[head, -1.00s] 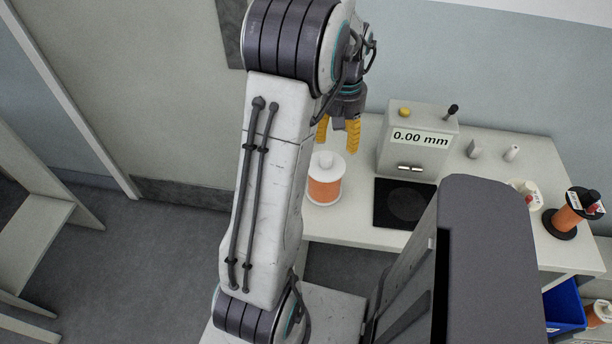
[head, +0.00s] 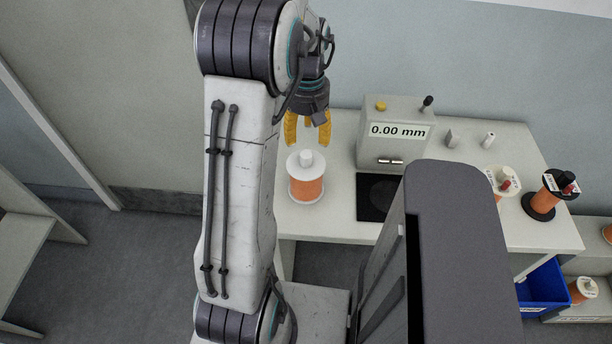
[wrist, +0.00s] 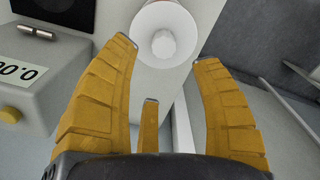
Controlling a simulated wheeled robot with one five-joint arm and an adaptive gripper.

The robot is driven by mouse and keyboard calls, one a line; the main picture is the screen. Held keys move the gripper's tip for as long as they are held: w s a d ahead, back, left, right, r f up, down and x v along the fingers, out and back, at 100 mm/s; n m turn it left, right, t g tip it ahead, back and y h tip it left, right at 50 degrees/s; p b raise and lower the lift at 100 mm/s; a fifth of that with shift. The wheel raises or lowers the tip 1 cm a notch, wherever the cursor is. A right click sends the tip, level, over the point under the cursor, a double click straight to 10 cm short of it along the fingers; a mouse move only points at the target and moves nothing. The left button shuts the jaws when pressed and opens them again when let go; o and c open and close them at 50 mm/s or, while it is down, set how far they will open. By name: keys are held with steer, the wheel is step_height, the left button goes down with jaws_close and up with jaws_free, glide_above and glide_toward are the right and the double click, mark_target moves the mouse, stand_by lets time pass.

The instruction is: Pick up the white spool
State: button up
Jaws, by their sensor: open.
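The white spool (head: 305,188) stands upright on the table, with white flanges, a white top knob and orange wire wound round its middle. It also shows in the wrist view (wrist: 163,22), seen from above at the top, its knob facing the camera. My gripper (head: 308,132) is open and empty, with its yellow fingers just above the spool and pointing down. In the wrist view my gripper (wrist: 165,75) has its fingers spread, and the spool lies beyond the fingertips, apart from them.
A grey gauge box (head: 395,135) reading 0.00 mm stands right of the spool, with a black plate (head: 372,200) in front. Other spools, one on a black base (head: 541,205) and one white-flanged (head: 499,180), stand farther right. A blue bin (head: 545,285) sits below the table's right end.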

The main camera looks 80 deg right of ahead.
mark_target(306, 154)
steer(key=shift+w+a+f+p, duration=0.1)
steer(key=shift+a+f+p, duration=0.1)
steer(key=shift+f, duration=1.5)
steer(key=shift+w+a+f+p, duration=0.1)
steer(key=shift+f+p, duration=0.1)
steer(key=shift+f, duration=1.5)
steer(key=shift+c, duration=0.3)
jaws_close()
steer(key=shift+r, duration=0.1)
